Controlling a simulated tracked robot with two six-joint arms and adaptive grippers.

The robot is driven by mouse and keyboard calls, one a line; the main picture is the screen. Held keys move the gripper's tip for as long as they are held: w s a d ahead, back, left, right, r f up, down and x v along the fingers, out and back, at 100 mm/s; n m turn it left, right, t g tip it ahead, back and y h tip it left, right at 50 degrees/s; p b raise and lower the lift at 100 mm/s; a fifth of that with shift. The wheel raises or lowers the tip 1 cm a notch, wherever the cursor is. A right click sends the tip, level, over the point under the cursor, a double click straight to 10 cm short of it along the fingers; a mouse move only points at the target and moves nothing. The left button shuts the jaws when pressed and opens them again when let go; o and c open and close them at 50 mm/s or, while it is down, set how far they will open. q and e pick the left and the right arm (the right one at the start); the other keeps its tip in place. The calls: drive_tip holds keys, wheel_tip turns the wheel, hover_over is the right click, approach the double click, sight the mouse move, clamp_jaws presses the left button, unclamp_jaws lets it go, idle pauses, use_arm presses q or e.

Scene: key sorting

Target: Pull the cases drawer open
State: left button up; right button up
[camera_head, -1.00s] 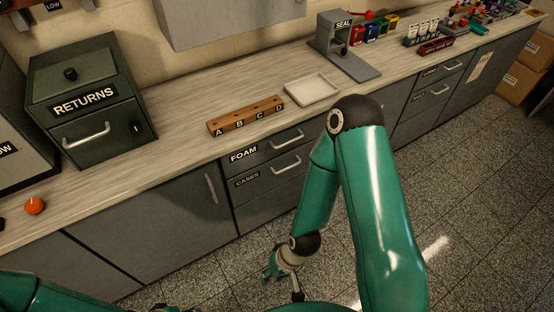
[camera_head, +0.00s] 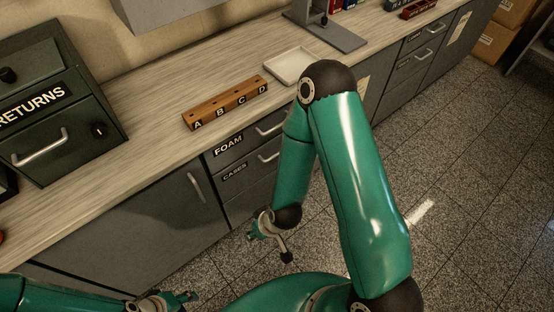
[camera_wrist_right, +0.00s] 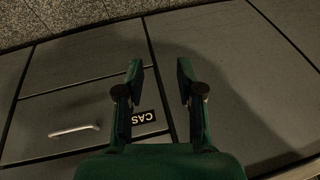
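The cases drawer (camera_head: 235,190) is shut, flush in the grey cabinet below the foam drawer (camera_head: 222,157). Its bar handle (camera_head: 268,157) is partly behind my right arm in the head view. In the right wrist view its handle (camera_wrist_right: 75,130) lies left of the fingers, and the CASES label (camera_wrist_right: 143,117) is partly covered by one finger. My right gripper (camera_wrist_right: 158,69) is open and empty, apart from the handle. In the head view the right gripper (camera_head: 255,228) hangs low before the cabinet. My left gripper (camera_head: 188,297) is at the bottom edge; its finger opening is unclear.
On the counter are a wooden A-B-C-D block (camera_head: 226,104), a white tray (camera_head: 291,66) and the dark RETURNS box (camera_head: 50,125). A cupboard door (camera_head: 140,225) is left of the drawers. The floor (camera_head: 465,180) to the right is clear.

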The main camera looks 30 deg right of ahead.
drive_tip(key=w+d+f+n+t+h+b, duration=0.2)
drive_tip(key=w+d+f+n+t+b, duration=0.1)
drive_tip(key=w+f+b, duration=0.35)
drive_tip(key=n+t+h+b, duration=0.7)
drive_tip(key=h+b, duration=0.4)
drive_tip(key=b, duration=0.7)
approach(278, 153)
use_arm(q)
wheel_tip(278, 153, down, 31)
drive_tip(key=b, duration=0.3)
drive_tip(key=shift+b, duration=0.3)
use_arm(e)
drive_tip(key=shift+n+g, duration=0.5)
drive_tip(key=shift+n, duration=0.2)
drive_tip(key=x, duration=1)
drive_tip(key=shift+w, duration=0.2)
use_arm(q)
drive_tip(key=shift+r, duration=0.1)
use_arm(e)
clamp_jaws()
